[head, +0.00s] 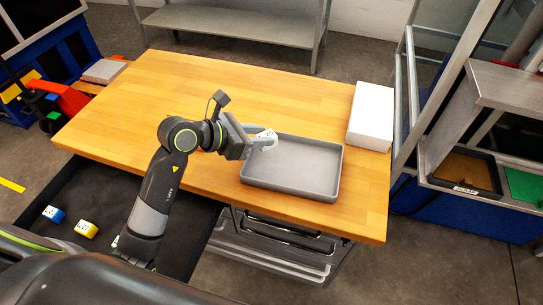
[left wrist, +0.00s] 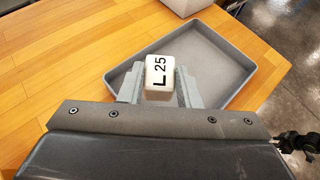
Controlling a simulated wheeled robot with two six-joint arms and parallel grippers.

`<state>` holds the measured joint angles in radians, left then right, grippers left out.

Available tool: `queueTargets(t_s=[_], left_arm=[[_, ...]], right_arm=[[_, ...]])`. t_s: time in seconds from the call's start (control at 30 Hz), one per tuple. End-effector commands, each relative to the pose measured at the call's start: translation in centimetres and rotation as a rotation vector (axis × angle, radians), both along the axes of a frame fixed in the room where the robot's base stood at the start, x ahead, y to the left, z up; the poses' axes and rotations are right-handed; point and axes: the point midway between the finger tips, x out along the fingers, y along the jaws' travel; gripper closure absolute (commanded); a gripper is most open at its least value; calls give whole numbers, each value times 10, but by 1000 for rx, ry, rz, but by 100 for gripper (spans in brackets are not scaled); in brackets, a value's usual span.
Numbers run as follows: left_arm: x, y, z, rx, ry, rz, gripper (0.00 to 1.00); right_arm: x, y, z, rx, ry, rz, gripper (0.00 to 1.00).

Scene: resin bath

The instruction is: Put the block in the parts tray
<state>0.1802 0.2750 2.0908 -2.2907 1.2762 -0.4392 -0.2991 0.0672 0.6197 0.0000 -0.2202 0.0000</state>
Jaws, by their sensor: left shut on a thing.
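My left gripper (head: 262,142) is shut on a white block (head: 268,134) near the left back corner of the grey parts tray (head: 290,194). In the left wrist view the block (left wrist: 160,77) sits between the two fingers and shows the black marking "L 25" on its face. The tray is shallow, lies on the wooden table and looks empty where it shows. The block overlaps the tray's left side in the left wrist view. I cannot tell its exact height above the tray. My right gripper is not in view.
A white box (head: 371,116) stands on the wooden table (head: 120,110) behind and right of the tray. The table's left part is clear. A metal frame stands at right.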

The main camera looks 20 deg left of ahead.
Motion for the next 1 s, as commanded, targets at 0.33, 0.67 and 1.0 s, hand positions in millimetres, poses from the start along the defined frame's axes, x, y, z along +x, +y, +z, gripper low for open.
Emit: queueTargets(t_s=[0.33, 0.67, 1.0], left_arm=[[-1, 0, -45, -3, 2, 0, 93], [0, 0, -63, 0, -2, -2, 93], [-1, 0, -66, 0, -2, -2, 54]], right_arm=[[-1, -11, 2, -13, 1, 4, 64], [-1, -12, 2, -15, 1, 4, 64], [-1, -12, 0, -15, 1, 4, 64]])
